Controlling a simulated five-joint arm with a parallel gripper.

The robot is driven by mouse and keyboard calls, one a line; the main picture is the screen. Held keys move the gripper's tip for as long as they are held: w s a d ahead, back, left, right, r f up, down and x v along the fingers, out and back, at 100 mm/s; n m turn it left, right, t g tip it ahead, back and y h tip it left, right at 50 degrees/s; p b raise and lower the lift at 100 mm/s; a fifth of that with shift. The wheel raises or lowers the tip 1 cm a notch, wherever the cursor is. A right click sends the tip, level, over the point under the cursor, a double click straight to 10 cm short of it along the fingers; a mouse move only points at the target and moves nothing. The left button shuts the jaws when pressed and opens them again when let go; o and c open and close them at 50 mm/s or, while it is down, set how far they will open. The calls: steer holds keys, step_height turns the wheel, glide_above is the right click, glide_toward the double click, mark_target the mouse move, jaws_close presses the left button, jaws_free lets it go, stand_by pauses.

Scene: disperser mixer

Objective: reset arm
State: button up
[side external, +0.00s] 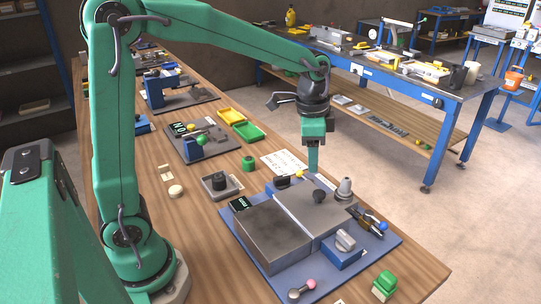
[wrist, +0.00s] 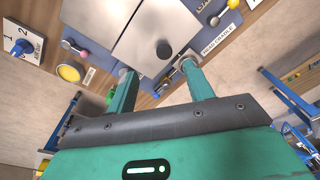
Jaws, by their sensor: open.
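My green arm reaches over the wooden bench, and my gripper (side external: 313,168) points down above the back edge of the blue mat (side external: 376,262). In the wrist view, the two green fingers of my gripper (wrist: 161,86) are apart, with nothing held between them. The grey metal machine (side external: 275,240) on the mat has a large block and a flat plate. Its dark round knob (side external: 319,196) also shows in the wrist view (wrist: 163,50), beyond the fingertips. In the side view the fingertips overlap each other, and their exact height above the bench cannot be told.
A grey cone-shaped part (side external: 344,189), a blue-ball lever (side external: 382,226), a grey knob on a blue base (side external: 345,241) and a pink-ball lever (side external: 310,284) crowd the mat. A green button (side external: 385,283) sits in front.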

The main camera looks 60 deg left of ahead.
steer(key=s+a+r+n+t, duration=0.1)
steer(key=s+r+n+t, duration=0.1)
steer(key=s, duration=0.7)
steer(key=s+a+r+n+t, duration=0.1)
steer(key=s+r+n+t, duration=0.1)
steer(key=s+n, duration=0.3)
steer(key=shift+s+a+t, duration=0.3)
steer(key=shift+s+a, duration=0.05)
steer(key=shift+s, duration=1.7)
steer(key=shift+r, duration=0.1)
